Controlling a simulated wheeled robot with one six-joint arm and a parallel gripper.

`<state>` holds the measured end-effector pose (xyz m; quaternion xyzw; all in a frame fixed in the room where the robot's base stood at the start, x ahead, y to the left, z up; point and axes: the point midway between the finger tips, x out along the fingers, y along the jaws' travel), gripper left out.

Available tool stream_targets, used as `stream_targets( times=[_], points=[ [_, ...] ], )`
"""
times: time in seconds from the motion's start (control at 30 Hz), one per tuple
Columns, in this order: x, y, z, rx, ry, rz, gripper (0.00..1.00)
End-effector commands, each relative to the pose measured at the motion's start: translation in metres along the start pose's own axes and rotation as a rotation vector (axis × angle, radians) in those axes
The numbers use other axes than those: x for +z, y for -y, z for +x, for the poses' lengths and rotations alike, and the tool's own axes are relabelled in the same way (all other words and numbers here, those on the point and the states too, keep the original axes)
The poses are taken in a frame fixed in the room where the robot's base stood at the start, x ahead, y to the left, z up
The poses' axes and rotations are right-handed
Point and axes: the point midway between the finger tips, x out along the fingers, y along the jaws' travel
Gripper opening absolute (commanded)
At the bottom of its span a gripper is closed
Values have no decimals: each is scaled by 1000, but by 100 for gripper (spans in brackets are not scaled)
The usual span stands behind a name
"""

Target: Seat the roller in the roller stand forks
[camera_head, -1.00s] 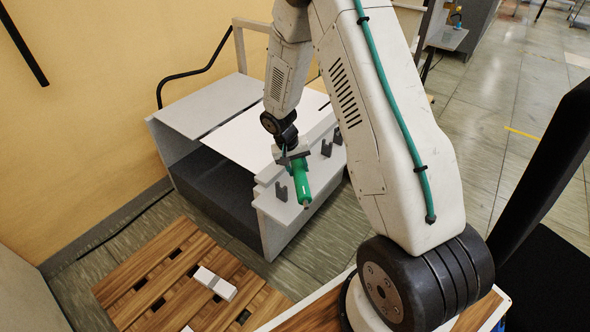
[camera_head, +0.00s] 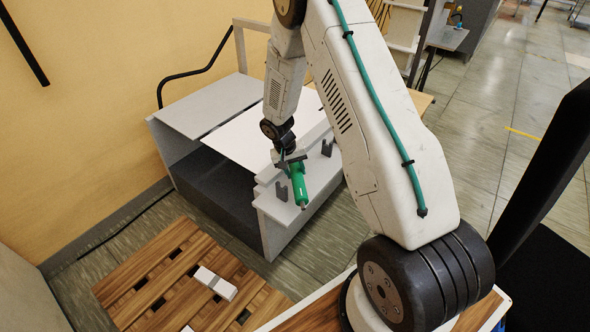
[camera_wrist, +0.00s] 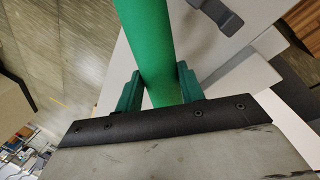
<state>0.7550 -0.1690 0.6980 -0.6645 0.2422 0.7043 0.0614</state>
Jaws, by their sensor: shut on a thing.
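The roller is a green cylinder (camera_head: 300,187) with a pale end pin, held over the front ledge of the grey machine. It also fills the top middle of the wrist view (camera_wrist: 149,40). My gripper (camera_head: 292,161) is shut on the roller, with green fingers (camera_wrist: 158,92) on both sides of it. Dark roller stand forks stand on the ledge: one (camera_head: 281,191) just left of the roller, another (camera_head: 327,148) farther back to the right. A dark fork part also shows in the wrist view (camera_wrist: 221,14). The roller appears apart from the forks; its height above them is unclear.
The machine's grey ledge (camera_head: 272,207) carries the forks, with a white sheet (camera_head: 262,131) behind. A wooden pallet (camera_head: 165,280) with a small white block (camera_head: 215,283) lies in front on the left. Floor between pallet and machine is clear.

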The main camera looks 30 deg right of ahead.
Motion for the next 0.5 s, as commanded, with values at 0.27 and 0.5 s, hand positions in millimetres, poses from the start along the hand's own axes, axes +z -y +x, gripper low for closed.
stream_targets(
  times=[0.27, 0.5],
  points=[
    [0, 2, 8, 1, 0, 0, 0],
    [0, 2, 8, 0, 0, 0, 60]
  ],
)
